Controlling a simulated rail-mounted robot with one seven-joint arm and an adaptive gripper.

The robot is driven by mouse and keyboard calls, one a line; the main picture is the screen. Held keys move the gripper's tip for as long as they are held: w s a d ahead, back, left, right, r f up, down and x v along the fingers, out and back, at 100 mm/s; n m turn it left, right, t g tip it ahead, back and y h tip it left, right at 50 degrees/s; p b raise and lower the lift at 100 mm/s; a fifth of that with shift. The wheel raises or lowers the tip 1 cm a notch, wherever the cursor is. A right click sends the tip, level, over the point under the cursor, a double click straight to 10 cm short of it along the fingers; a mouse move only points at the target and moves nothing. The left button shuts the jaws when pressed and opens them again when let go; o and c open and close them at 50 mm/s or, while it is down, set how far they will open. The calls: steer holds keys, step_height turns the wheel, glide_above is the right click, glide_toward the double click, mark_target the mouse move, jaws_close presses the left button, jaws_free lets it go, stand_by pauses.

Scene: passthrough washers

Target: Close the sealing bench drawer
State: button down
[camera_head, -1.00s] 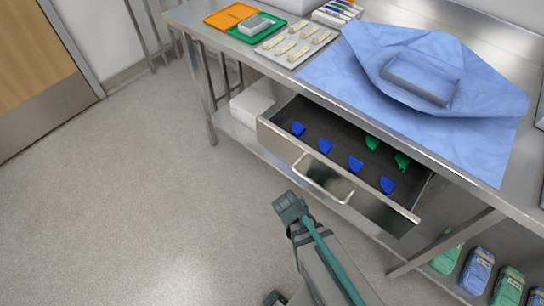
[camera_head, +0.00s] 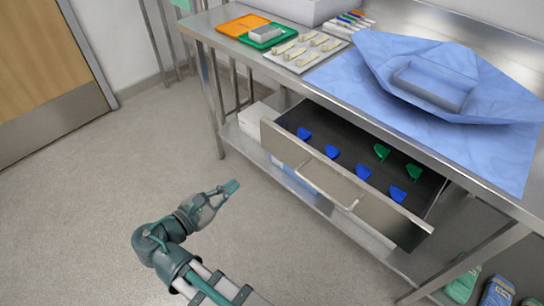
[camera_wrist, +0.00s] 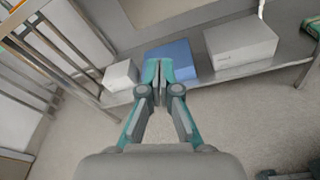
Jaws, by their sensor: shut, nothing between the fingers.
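The sealing bench drawer (camera_head: 288,150) is pulled out from under the steel bench top in the head view. Its grey interior holds several blue clips and two green ones. A bar handle (camera_head: 326,182) is on its front panel. My gripper (camera_head: 238,186) is left of the drawer front, apart from it, over open floor. In the head view its fingers point right, toward the bench. In the wrist view, my gripper (camera_wrist: 158,66) shows its fingertips together with nothing between them.
The bench top (camera_head: 318,82) carries orange and green trays, a tray of pale pieces, and a blue wrap (camera_head: 360,75) with a clear container. A blue box (camera_wrist: 178,52) stands between white boxes on the lower shelf in the wrist view. The floor left of the bench is clear.

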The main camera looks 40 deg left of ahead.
step_height(320, 180, up, 3)
steer(key=d+n+t+h, duration=0.1)
steer(key=n, duration=0.1)
steer(key=n+b, duration=0.1)
steer(key=b, duration=0.1)
glide_toward(280, 146)
steer(key=shift+t, duration=0.3)
steer(key=w, duration=0.4)
steer(key=w+d, duration=0.1)
steer(key=w, duration=0.2)
steer(key=shift+f, duration=0.25)
steer(key=shift+w, duration=0.1)
